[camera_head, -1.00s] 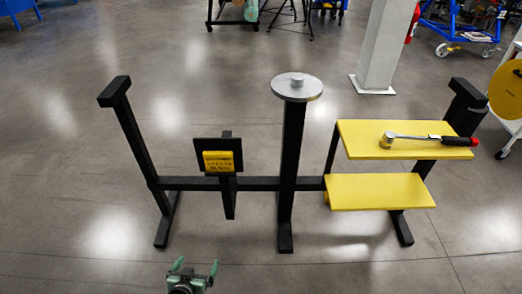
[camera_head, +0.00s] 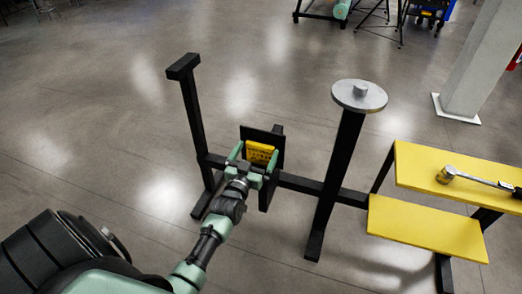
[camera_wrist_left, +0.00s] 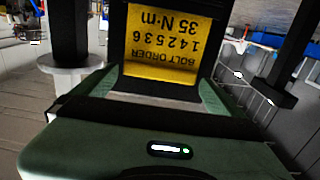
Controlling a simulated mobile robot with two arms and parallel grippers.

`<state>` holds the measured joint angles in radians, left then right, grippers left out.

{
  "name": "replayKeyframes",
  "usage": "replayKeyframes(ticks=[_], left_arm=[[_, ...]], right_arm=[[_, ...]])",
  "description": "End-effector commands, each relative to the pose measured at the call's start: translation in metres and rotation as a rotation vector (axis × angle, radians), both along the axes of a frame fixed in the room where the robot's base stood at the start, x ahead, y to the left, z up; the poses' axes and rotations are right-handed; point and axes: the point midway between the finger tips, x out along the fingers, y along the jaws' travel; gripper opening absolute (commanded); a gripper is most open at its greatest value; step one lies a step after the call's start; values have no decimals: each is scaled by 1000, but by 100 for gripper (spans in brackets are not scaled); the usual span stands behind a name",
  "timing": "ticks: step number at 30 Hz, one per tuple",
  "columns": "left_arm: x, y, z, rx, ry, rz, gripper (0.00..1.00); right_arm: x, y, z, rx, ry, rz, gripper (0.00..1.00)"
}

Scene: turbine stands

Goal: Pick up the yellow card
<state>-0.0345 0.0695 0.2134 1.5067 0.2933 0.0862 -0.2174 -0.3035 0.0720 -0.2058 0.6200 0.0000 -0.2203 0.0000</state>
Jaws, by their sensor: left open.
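The yellow card (camera_head: 260,152) rests on a small black holder plate (camera_head: 277,137) on the stand's crossbar. In the left wrist view the card (camera_wrist_left: 160,45) appears upside down, with "BOLT ORDER", "142536" and "35 N·m" printed on it. My left gripper (camera_head: 252,160) is open at the card, with one green finger on either side of it. In the wrist view the fingertips lie near the card's side edges; whether they touch it I cannot tell. My right gripper is not in view.
A black post with a round grey disc (camera_head: 359,96) stands right of the holder. Two yellow shelves (camera_head: 428,228) are farther right, the upper one bearing a torque wrench (camera_head: 473,180). A tall black post (camera_head: 190,110) stands to the left.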

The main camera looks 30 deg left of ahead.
Motion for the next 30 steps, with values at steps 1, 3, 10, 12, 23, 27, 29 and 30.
replayKeyframes(ticks=[1, 3, 10, 12, 23, 27, 29, 30], left_arm=[[6, 1, 0, 0, -1, 0, 100], [10, 2, 0, 0, 1, 0, 100], [11, 2, -1, 0, 1, -1, 100], [11, 2, -1, 0, 1, -1, 83], [11, 2, 0, 0, 1, 0, 51], [11, 2, 6, -1, -1, 0, 51], [11, 2, 12, -1, -1, 0, 51], [11, 2, 17, 0, -2, 0, 51]], right_arm=[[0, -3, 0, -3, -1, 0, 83], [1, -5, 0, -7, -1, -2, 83], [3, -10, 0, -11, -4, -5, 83], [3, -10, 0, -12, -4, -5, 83], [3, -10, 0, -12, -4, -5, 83], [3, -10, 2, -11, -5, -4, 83], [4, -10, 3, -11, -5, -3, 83], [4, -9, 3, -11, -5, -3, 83]])
